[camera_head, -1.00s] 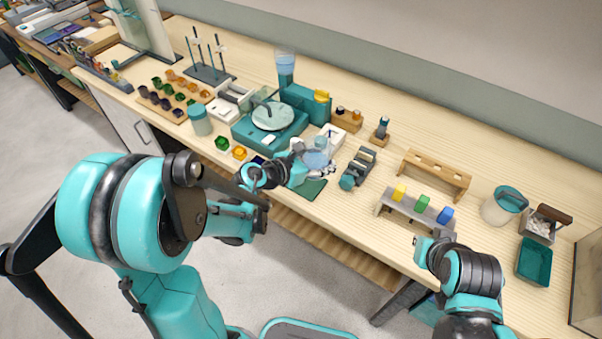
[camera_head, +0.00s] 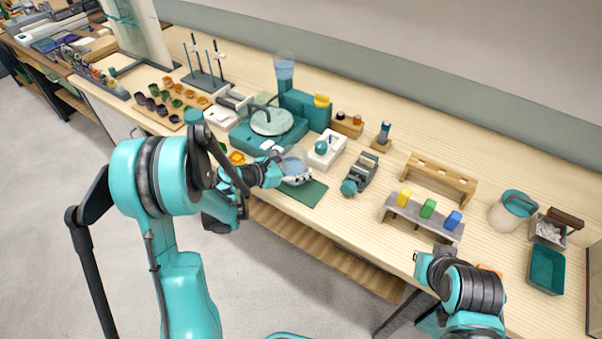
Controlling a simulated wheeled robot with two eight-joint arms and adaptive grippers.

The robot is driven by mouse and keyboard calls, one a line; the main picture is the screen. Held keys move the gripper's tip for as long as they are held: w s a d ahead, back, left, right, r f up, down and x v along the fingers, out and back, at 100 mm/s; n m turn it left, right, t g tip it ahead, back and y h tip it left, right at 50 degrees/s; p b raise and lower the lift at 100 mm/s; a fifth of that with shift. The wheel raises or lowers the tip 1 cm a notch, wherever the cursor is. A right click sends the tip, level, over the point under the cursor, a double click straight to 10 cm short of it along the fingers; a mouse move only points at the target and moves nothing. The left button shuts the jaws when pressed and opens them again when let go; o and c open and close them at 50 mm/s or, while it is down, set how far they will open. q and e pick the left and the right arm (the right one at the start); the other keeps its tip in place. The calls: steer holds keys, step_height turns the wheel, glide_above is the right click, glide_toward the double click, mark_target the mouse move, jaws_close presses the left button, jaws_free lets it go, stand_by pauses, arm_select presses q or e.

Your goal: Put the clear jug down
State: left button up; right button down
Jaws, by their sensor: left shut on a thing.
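The clear jug (camera_head: 294,166) is a small see-through vessel at the front edge of the bench, partly covered by my gripper. My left gripper (camera_head: 280,172) is shut on it from the left side. The jug is over or at the back left part of a dark green mat (camera_head: 311,193); I cannot tell whether its base touches. My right gripper (camera_head: 418,258) is by the front edge of the bench at the right, away from the jug, and its jaws are too small to read.
A teal machine with a round plate (camera_head: 270,122) stands behind the jug. A white box (camera_head: 327,149) and a grey device (camera_head: 360,174) are to the right. A grey rack with coloured blocks (camera_head: 424,218) is further right. Bare wood lies right of the mat.

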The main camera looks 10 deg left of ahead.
arm_select(q)
step_height(320, 180, down, 2)
steer(key=shift+f+b, duration=0.1)
steer(key=shift+b, duration=0.2)
steer(key=shift+f, duration=0.1)
steer(key=o, duration=1.4)
